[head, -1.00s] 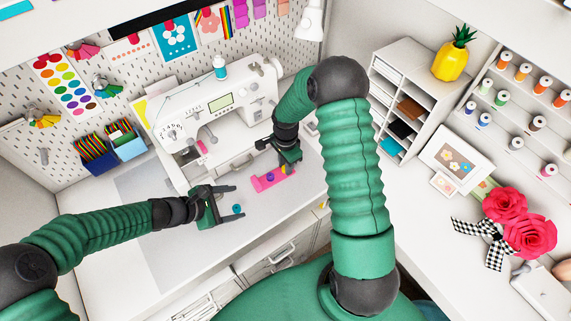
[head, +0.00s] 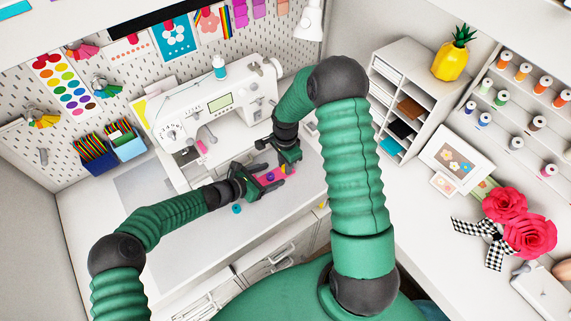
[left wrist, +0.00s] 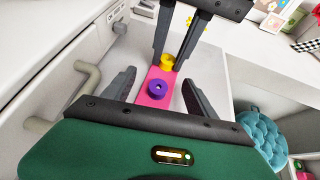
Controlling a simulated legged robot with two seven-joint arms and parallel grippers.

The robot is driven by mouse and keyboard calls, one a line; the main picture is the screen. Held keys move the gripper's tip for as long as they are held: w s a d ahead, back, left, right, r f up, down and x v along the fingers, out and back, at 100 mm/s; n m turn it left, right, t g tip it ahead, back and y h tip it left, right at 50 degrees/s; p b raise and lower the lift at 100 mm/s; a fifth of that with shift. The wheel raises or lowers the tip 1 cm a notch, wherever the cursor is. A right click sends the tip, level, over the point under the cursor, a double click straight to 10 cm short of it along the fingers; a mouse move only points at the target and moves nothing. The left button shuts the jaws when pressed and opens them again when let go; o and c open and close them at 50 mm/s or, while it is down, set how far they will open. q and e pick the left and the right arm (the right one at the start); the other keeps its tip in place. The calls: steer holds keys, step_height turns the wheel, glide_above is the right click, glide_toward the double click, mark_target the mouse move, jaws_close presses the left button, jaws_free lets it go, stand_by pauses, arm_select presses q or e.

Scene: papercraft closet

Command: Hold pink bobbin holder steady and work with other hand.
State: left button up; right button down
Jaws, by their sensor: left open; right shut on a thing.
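The pink bobbin holder (left wrist: 156,99) lies on the grey work mat in front of the sewing machine; part of it shows in the head view (head: 267,180). A purple bobbin (left wrist: 158,88) sits on its near part and a yellow bobbin (left wrist: 167,63) at its far end. My right gripper (head: 284,168) is shut on the holder's far end, its fingers on either side near the yellow bobbin. My left gripper (left wrist: 160,95) is open, its fingers apart on both sides of the holder and purple bobbin. A teal bobbin (head: 237,209) lies alone on the mat.
The white sewing machine (head: 215,105) stands just behind the holder. White drawers with handles (head: 282,258) run below the table's front edge. The mat's left part (head: 150,205) is clear. A shelf unit (head: 400,105) stands at the right.

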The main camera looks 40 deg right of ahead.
arm_select(q)
steer(key=shift+d+f, duration=0.1)
steer(key=shift+d, duration=0.1)
steer(key=c, duration=0.9)
steer(key=shift+a, duration=0.1)
steer(key=shift+c, duration=0.3)
arm_select(e)
steer(key=shift+s, duration=0.1)
arm_select(q)
steer(key=shift+w, duration=0.15)
arm_select(e)
steer(key=shift+s, duration=0.1)
arm_select(q)
steer(key=o, duration=0.6)
arm_select(e)
steer(key=shift+f, duration=0.1)
arm_select(q)
steer(key=shift+o, duration=1.1)
